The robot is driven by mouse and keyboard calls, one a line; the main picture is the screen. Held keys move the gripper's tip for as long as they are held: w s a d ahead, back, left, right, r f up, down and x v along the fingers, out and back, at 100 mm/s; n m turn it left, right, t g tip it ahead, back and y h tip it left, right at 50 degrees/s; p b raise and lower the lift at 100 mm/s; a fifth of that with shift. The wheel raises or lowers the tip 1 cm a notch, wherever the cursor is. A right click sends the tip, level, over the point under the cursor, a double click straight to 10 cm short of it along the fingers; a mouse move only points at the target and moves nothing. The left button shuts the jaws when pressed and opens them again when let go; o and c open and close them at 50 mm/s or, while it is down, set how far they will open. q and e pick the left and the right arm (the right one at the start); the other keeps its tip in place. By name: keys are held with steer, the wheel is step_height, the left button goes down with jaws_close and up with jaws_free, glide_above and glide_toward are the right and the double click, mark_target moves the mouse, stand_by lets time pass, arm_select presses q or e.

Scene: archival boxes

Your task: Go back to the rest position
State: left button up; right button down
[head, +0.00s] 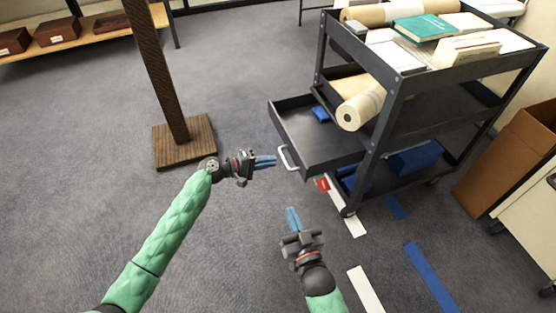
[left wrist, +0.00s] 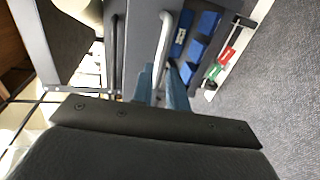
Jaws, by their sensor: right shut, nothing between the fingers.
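My left gripper (head: 275,160) is at mid-frame in the head view, its blue fingers pointing right at the silver handle (head: 286,160) of the cart's pulled-out drawer.
The dark cart (head: 392,110) carries paper rolls (head: 361,105) and a green book (head: 424,27). Its drawer (head: 310,138) sticks out left. A wooden post on a base (head: 184,142) stands left of it. A cardboard box (head: 510,155) stands right. Floor at lower left is free.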

arm_select(q)
steer(key=shift+v, duration=0.85)
arm_select(e)
steer(key=shift+s+f, duration=0.25)
steer(key=shift+f, duration=0.05)
steer(key=shift+w+r, duration=0.2)
